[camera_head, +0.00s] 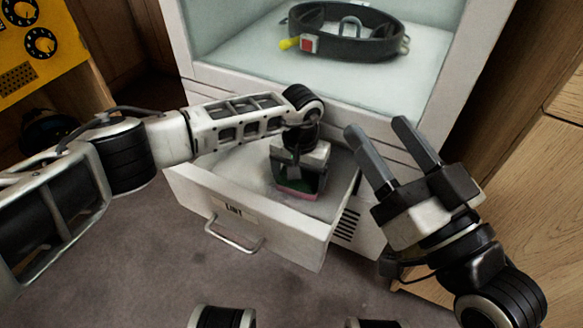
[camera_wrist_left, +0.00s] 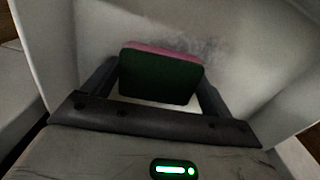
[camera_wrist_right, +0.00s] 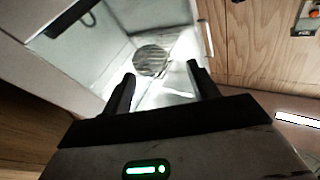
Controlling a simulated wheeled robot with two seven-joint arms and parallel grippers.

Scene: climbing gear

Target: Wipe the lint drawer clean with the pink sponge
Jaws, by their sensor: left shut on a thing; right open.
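The lint drawer (camera_head: 240,213) is pulled out of the white cabinet, with a label and a metal handle (camera_head: 235,236) on its front. My left gripper (camera_head: 298,185) reaches down inside it, shut on the pink sponge (camera_head: 292,191). In the left wrist view the sponge (camera_wrist_left: 160,75) sits between the fingers, its dark green side facing the camera and a pink edge along the top. A grey lint smudge (camera_wrist_left: 205,47) lies on the drawer surface beyond the sponge. My right gripper (camera_head: 378,146) is open and empty, raised to the right of the drawer.
A black belt (camera_head: 355,45) with a red-and-yellow buckle lies in the cabinet's open compartment above. A yellow panel with dials (camera_head: 38,45) stands at the far left. Wooden cabinetry (camera_head: 535,180) is at the right. Grey floor (camera_head: 150,270) is clear before the drawer.

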